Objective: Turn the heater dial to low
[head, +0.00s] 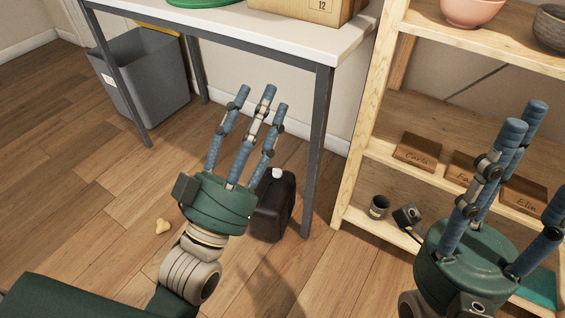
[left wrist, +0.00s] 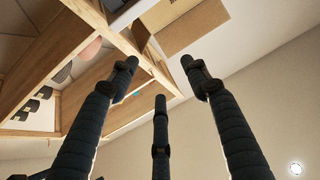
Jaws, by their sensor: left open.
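No heater or dial can be made out with certainty in either view. My right gripper (head: 528,150) is open and empty in front of the shelf, at the right.
A white-topped table (head: 272,40) with dark legs stands behind my left gripper. A black canister (head: 273,208) stands on the floor just behind it. A grey bin (head: 148,80) is at the left, and a wooden shelf (head: 362,120) at the right. The left floor is mostly clear.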

